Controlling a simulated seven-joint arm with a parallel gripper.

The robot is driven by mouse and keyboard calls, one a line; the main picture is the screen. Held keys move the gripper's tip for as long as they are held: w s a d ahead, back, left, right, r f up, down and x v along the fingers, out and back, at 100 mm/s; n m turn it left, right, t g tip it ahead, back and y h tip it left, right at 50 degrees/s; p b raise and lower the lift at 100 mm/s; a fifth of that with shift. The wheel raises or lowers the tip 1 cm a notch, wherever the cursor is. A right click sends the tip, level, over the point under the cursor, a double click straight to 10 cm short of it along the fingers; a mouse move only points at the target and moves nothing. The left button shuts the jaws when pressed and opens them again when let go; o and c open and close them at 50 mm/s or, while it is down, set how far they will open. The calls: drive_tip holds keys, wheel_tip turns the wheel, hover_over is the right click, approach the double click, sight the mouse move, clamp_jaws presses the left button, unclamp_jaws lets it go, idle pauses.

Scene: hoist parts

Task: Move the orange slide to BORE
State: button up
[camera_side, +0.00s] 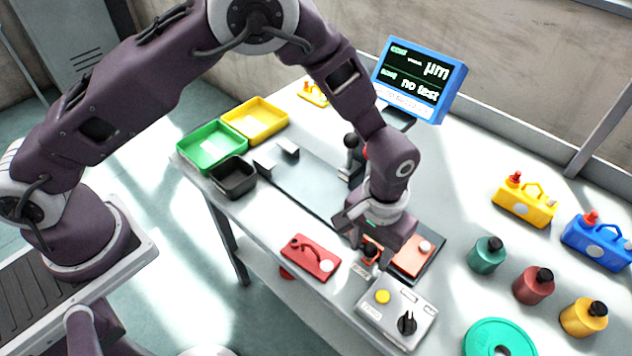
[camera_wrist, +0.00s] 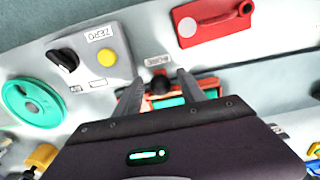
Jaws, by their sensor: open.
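The orange slide (camera_side: 409,261) lies on a dark plate at the front of the table, partly hidden by my gripper. A strip of orange also shows in the wrist view (camera_wrist: 125,101). A small black knob (camera_wrist: 162,83) sits at its near edge. My gripper (camera_side: 369,259) is over this front end, pointing down. Its two fingers are open, one on each side of the knob in the wrist view; I cannot tell whether they touch it. A small label (camera_wrist: 158,60) lies just in front of the knob, apparently reading BORE upside down.
A grey control box (camera_side: 397,310) with a yellow button and black dial stands close in front. A red tool (camera_side: 311,256) lies left of it. Bottles and a green ring (camera_side: 500,338) are at right. Trays (camera_side: 213,147) and a blue-framed display (camera_side: 418,80) stand farther back.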

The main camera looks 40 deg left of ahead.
wheel_tip(320, 180, up, 9)
drive_tip(key=shift+r, duration=0.2)
drive_tip(key=s+a+r+t+h, duration=0.1)
drive_tip(key=s+a+r, duration=0.1)
drive_tip(key=a+r, duration=0.55)
drive_tip(key=s+a+r+t, duration=0.15)
drive_tip(key=a+r, duration=0.25)
drive_tip(key=r, duration=0.7)
drive_tip(key=s+a+r+t, duration=0.1)
drive_tip(key=s+a, duration=0.5)
drive_tip(key=s, duration=0.2)
drive_tip(key=s+a+r+t+y, duration=0.1)
drive_tip(key=s+a+t, duration=0.1)
drive_tip(key=s+a, duration=0.4)
drive_tip(key=s, duration=0.2)
drive_tip(key=shift+s, duration=0.3)
